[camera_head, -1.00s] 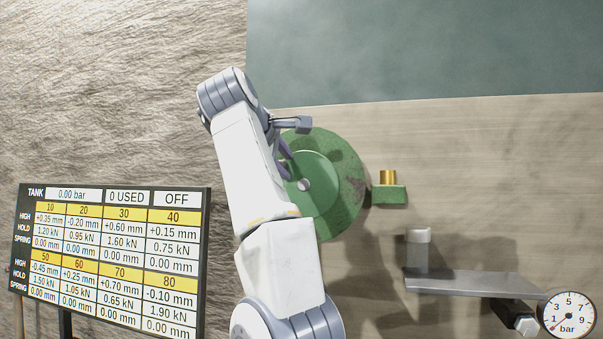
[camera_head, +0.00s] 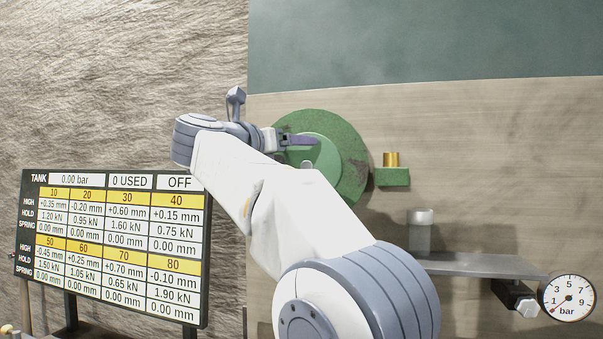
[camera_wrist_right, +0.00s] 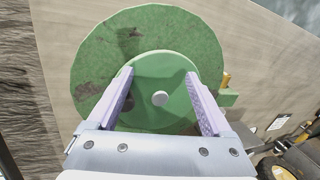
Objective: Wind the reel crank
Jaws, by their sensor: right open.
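The green reel (camera_head: 352,165) is a large scuffed disc with a smaller raised hub on the wooden wall. A silver round boss (camera_head: 307,164) sits at the hub's centre and also shows in the right wrist view (camera_wrist_right: 160,98). I cannot make out a separate crank handle. My right gripper (camera_head: 312,141) is at the reel's left side, its purple fingers in front of the hub. In the right wrist view my gripper (camera_wrist_right: 158,80) is open, with one finger on each side of the boss in the picture and nothing between them. My left gripper is out of view.
A green block (camera_head: 393,178) with a brass cylinder (camera_head: 391,159) sits right of the reel. Below are a grey shelf (camera_head: 480,266), a pale cylinder (camera_head: 421,232) and a pressure gauge (camera_head: 569,299). A tank display board (camera_head: 112,245) stands at lower left and reads OFF.

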